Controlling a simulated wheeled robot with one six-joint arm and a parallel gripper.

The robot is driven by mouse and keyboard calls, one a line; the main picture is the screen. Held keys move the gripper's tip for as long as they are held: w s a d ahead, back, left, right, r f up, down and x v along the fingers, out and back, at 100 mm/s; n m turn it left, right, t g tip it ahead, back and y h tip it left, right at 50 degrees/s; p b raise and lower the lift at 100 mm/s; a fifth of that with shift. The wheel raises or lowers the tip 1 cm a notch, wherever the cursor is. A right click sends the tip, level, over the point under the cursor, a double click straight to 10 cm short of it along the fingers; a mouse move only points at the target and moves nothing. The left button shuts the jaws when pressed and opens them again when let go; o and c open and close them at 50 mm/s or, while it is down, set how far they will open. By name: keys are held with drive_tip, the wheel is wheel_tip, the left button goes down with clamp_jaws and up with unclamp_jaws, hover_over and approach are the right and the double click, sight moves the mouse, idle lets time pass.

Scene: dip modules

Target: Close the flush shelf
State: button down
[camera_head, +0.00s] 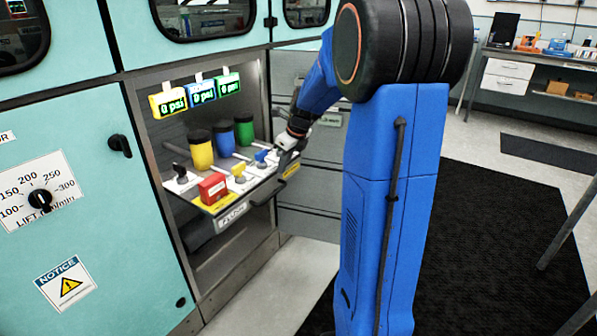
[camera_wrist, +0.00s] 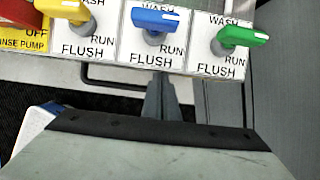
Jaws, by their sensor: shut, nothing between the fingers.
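The flush shelf (camera_head: 232,215) is pulled out of its bay in the teal cabinet, in the head view. It carries a red switch box (camera_head: 212,187) and a row of valves. The wrist view shows the front of the shelf (camera_wrist: 185,66) with yellow (camera_wrist: 66,10), blue (camera_wrist: 156,20) and green (camera_wrist: 240,36) valve handles. My gripper (camera_head: 288,143) is at the shelf's right end in the head view. In the wrist view my gripper (camera_wrist: 160,82) is shut and empty, with its tips at the front edge below the blue valve. I cannot tell whether they touch it.
Yellow (camera_head: 200,150), blue (camera_head: 224,139) and green (camera_head: 243,130) canisters stand behind the valves, under lit psi displays (camera_head: 202,92). A dark bar handle (camera_head: 266,193) sticks out from the shelf front. The floor before the cabinet is clear, with a black mat (camera_head: 490,240).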

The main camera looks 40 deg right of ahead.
sight(240, 155)
drive_tip(key=w+a, duration=0.2)
drive_tip(key=w, duration=0.4)
drive_tip(key=w+a, duration=0.2)
drive_tip(key=w, duration=0.4)
drive_tip(key=w+a, duration=0.2)
drive_tip(key=w, duration=0.4)
drive_tip(key=shift+w+a, duration=0.2)
drive_tip(key=shift+a, duration=0.15)
